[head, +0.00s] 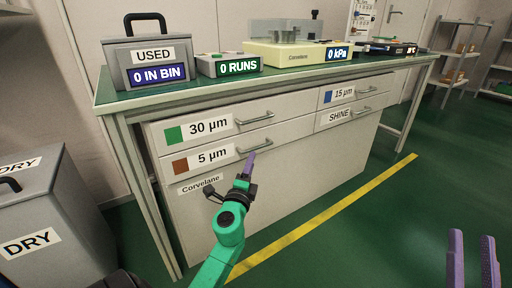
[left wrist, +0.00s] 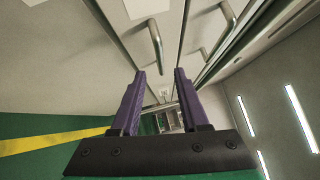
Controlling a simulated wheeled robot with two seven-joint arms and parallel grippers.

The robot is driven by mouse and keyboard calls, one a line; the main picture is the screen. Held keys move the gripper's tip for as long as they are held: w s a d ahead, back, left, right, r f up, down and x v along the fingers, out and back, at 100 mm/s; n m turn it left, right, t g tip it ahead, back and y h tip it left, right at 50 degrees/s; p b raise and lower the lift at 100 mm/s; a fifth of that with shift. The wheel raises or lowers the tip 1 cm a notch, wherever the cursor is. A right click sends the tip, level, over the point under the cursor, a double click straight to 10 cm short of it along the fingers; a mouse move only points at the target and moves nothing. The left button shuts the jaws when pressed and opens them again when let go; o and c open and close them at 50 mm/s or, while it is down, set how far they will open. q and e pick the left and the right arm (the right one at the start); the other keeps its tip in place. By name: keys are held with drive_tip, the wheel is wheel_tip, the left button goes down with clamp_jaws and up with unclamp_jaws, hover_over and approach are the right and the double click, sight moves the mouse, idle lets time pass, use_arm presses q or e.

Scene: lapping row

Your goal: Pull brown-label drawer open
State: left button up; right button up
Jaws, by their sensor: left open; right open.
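The brown-label drawer (head: 212,159), marked 5 µm with a brown square, is the lower left drawer of the bench cabinet in the head view. It looks shut. A bar handle (left wrist: 156,45) shows beyond the fingertips. My right gripper (head: 472,238) is open and empty at the lower right.
The 30 µm drawer (head: 208,127) with a green square sits directly above, with its own handle (head: 255,118). The 15 µm (head: 342,94) and SHINE (head: 340,115) drawers are to the right. A grey DRY bin (head: 60,210) stands at left. The floor in front is clear.

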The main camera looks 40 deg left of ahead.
sight(256, 149)
use_arm(q)
drive_tip(key=x, duration=0.7)
drive_tip(key=shift+w+a, duration=0.15)
drive_tip(key=shift+w, duration=0.1)
drive_tip(key=shift+w+a, duration=0.1)
drive_tip(key=shift+w, duration=0.1)
clamp_jaws()
use_arm(e)
drive_tip(key=shift+r, duration=0.3)
idle(0.4)
